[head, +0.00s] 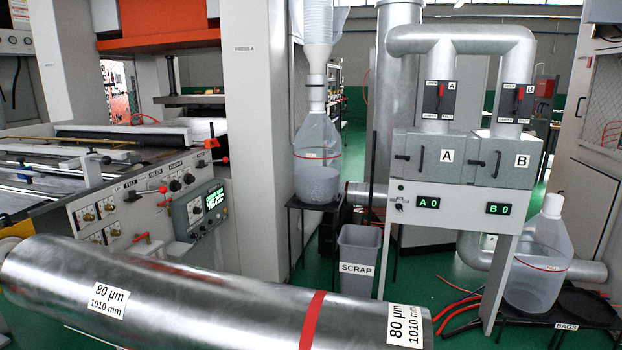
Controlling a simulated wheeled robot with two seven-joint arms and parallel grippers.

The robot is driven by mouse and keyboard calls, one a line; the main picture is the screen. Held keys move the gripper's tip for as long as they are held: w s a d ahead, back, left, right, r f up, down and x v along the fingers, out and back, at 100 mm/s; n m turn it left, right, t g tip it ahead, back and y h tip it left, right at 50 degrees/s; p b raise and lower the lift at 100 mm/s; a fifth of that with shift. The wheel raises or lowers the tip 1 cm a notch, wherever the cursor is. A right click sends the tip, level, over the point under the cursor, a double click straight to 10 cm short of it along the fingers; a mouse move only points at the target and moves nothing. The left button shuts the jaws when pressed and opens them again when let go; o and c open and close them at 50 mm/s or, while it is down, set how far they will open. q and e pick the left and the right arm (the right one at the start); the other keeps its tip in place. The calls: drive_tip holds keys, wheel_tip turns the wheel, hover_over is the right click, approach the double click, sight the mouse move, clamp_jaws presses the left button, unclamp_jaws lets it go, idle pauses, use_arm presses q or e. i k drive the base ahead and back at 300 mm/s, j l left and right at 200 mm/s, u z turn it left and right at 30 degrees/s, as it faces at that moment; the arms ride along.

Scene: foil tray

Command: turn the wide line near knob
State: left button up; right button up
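Neither of my grippers is in view. At the left, the press's sloped front panel (100,208) carries several small black knobs, one of them a black knob (188,178) near the panel's right end. Several brass-coloured knobs (89,217) sit lower on the same panel, on white plates. A grey control box (187,212) with a lit green screen stands at the panel's right end. The small lettering by the knobs is too small to read surely, so I cannot tell which is the wide line near knob.
A large foil roll (200,298), labelled 80 µm 1010 mm, spans the foreground before the panel. Red-handled levers (143,237) stick out from the panel. A scrap bin (358,262), plastic jugs (318,165) and a ducted A/B unit (462,160) stand right. Green floor shows between.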

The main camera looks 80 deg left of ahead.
sight(189, 178)
drive_tip(key=i+l+u, duration=0.1)
drive_tip(key=i, duration=0.75)
drive_tip(key=i+j+u, duration=0.15)
drive_tip(key=i+u, duration=0.6)
drive_tip(key=i+l+u, duration=0.15)
drive_tip(key=i+u, duration=0.2)
drive_tip(key=i+j+u, duration=0.1)
drive_tip(key=i+u, duration=0.3)
drive_tip(key=i+l+u, duration=0.1)
drive_tip(key=i+u, duration=0.3)
drive_tip(key=i+l+u, duration=0.2)
drive_tip(key=i+u, duration=0.2)
drive_tip(key=i+l+u, duration=0.45)
drive_tip(key=j, duration=0.1)
